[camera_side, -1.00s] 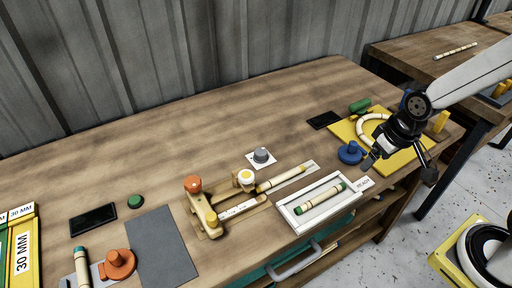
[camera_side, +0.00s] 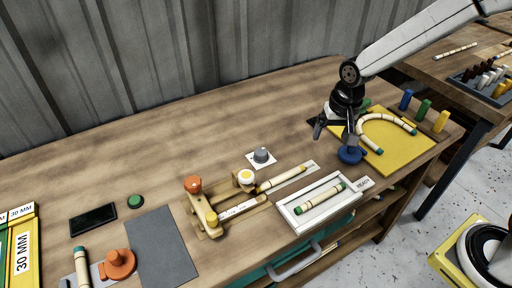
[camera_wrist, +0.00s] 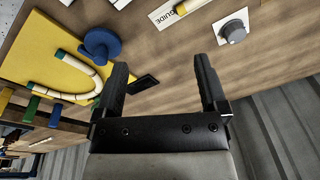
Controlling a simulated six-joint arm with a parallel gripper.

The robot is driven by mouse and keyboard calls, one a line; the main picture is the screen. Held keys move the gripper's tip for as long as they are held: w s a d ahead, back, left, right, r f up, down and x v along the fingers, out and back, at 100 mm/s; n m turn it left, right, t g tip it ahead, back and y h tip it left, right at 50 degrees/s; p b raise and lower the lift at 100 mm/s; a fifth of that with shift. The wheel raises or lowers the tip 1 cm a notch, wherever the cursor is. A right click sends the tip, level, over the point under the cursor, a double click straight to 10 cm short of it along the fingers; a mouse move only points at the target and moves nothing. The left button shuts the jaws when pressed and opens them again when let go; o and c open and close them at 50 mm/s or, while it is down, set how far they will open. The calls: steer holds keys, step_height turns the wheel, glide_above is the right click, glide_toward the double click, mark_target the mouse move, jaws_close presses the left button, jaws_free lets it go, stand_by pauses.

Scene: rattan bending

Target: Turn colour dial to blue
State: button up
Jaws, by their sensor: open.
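A grey round dial (camera_side: 261,155) sits on a small white plate near the middle of the bench. It also shows at the upper right of the wrist view (camera_wrist: 233,31). Any colour marks on it are too small to read. My gripper (camera_side: 334,134) is open and empty, above the bench to the right of the dial and apart from it. Its two black fingers (camera_wrist: 160,64) are spread wide in the wrist view, with bare wood between them.
A blue round knob (camera_side: 350,155) stands close to my gripper, beside a yellow board (camera_side: 398,157) with a curved rattan piece (camera_side: 385,118). A white tray (camera_side: 296,222) holds a rattan stick. A wooden jig (camera_side: 211,228) stands left of it. Bare bench lies behind the dial.

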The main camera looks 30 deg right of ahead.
steer(key=w+a+f+m+g, duration=0.1)
steer(key=w+a+m, duration=0.1)
steer(key=w, duration=0.3)
steer(key=w+a+f+m, duration=0.1)
steer(key=w+a+m, duration=0.2)
steer(key=w, duration=0.1)
steer(key=m, duration=0.5)
glide_above(261, 151)
steer(key=shift+g, duration=0.4)
step_height(261, 151, down, 5)
steer(key=shift+r, duration=0.2)
steer(key=shift+f, duration=0.1)
steer(key=shift+f, duration=3.8)
jaws_close()
